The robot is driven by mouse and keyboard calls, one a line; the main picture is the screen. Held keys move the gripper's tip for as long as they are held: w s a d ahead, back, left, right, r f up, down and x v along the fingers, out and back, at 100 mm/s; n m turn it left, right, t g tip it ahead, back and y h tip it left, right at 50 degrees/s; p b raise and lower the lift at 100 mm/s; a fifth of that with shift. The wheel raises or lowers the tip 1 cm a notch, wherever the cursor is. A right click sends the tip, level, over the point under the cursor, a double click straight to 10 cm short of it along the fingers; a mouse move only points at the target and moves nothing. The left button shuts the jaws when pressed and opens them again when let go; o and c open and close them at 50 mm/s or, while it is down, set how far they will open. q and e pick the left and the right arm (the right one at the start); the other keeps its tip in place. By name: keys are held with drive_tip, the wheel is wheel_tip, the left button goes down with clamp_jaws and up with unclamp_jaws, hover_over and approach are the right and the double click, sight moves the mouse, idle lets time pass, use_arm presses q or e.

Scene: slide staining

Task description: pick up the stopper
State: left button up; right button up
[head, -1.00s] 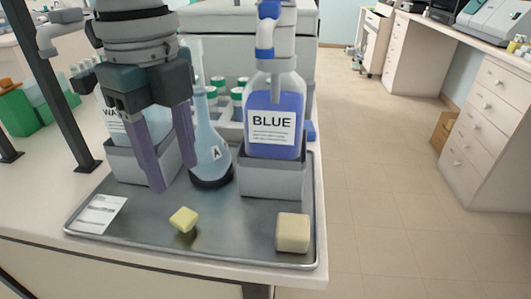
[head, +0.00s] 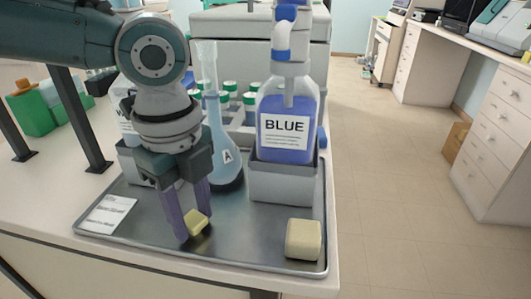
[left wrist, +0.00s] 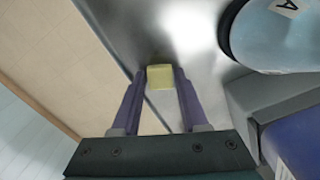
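The stopper, a small yellow block-like piece (head: 200,224), is low over the front part of the metal tray, and I cannot tell whether it touches the tray. My left gripper (head: 195,226) points down with its two purple fingers on either side of it. In the left wrist view the stopper (left wrist: 160,77) lies between the fingertips (left wrist: 162,74), with little gap on either side; the fingers look open. Flask A (head: 222,150), with pale blue liquid, stands behind the gripper. My right gripper is not in view.
The BLUE bottle (head: 286,118) stands in a grey holder (head: 281,184) right of the flask. A beige block (head: 304,239) sits at the tray's (head: 245,247) front right corner. A white label card (head: 107,213) lies at the left. Green-capped bottles (head: 229,88) stand behind.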

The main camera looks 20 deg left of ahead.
use_arm(q)
clamp_jaws()
drive_tip(key=shift+r, duration=0.1)
